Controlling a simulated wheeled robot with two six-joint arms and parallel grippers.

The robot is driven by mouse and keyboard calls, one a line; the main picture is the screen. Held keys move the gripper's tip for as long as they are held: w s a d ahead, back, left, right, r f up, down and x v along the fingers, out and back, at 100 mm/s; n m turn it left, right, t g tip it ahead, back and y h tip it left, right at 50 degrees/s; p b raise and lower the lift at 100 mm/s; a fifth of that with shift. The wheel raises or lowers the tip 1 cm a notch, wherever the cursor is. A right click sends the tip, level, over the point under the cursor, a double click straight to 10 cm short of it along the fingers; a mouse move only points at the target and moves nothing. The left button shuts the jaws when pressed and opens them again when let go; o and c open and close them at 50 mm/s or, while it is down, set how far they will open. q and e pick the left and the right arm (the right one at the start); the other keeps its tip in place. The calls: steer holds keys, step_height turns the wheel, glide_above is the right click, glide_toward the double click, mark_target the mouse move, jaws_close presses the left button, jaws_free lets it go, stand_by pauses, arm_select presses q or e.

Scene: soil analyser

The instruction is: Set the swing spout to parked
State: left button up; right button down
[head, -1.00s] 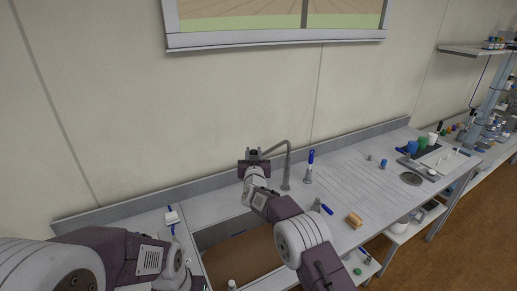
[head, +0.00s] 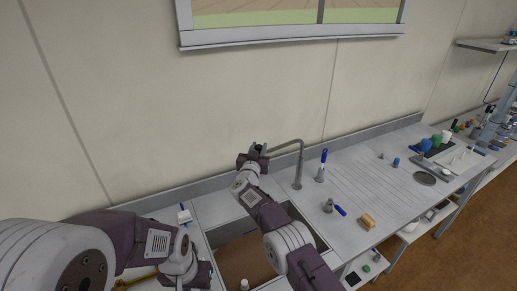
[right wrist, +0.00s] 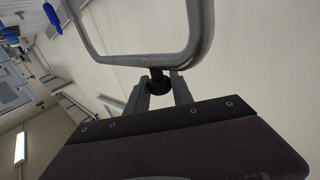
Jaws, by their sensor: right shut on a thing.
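The swing spout (head: 299,165) is a grey gooseneck pipe standing behind the sink (head: 236,258). Its arm reaches left over the back of the sink. My right gripper (head: 257,150) is at the left end of the spout. In the right wrist view the right gripper (right wrist: 160,88) is shut on a dark knob or tip under the spout pipe (right wrist: 150,58). My left arm comes in at the lower left of the head view. Its gripper jaws cannot be made out there.
A blue-and-white brush (head: 322,165) stands right of the spout. A blue-handled tool (head: 334,207) and a tan block (head: 368,220) lie on the ribbed counter (head: 365,185). A white-and-blue brush (head: 184,215) lies left of the sink. Cups stand at the far right.

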steer(key=c, duration=1.1)
jaws_free()
steer(key=shift+d, duration=0.1)
steer(key=shift+s, duration=0.15)
steer(key=shift+s, duration=0.2)
arm_select(q)
step_height(320, 180, down, 7)
steer(key=b, duration=0.7)
arm_select(e)
steer(key=s+a, duration=0.1)
steer(key=s, duration=0.7)
steer(key=shift+s+a, duration=0.15)
arm_select(q)
steer(key=shift+c, duration=0.3)
